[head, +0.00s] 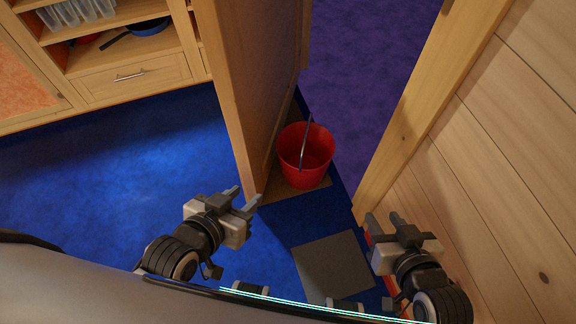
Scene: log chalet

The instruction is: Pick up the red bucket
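The red bucket (312,160) stands upright on the floor in the doorway, beside the wooden door, with its grey handle raised across its opening. My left gripper (246,200) is below and left of the bucket in the picture, fingers spread, with nothing between them. My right gripper (384,222) is below and right of the bucket, close to the wooden wall, fingers apart and empty. Neither gripper touches the bucket.
An open wooden door (243,90) stands just left of the bucket. A door post (408,125) and plank wall (520,130) bound the right. A grey square (333,268) lies on the floor. Blue carpet (110,165) is clear at left, before wooden cabinets (130,78).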

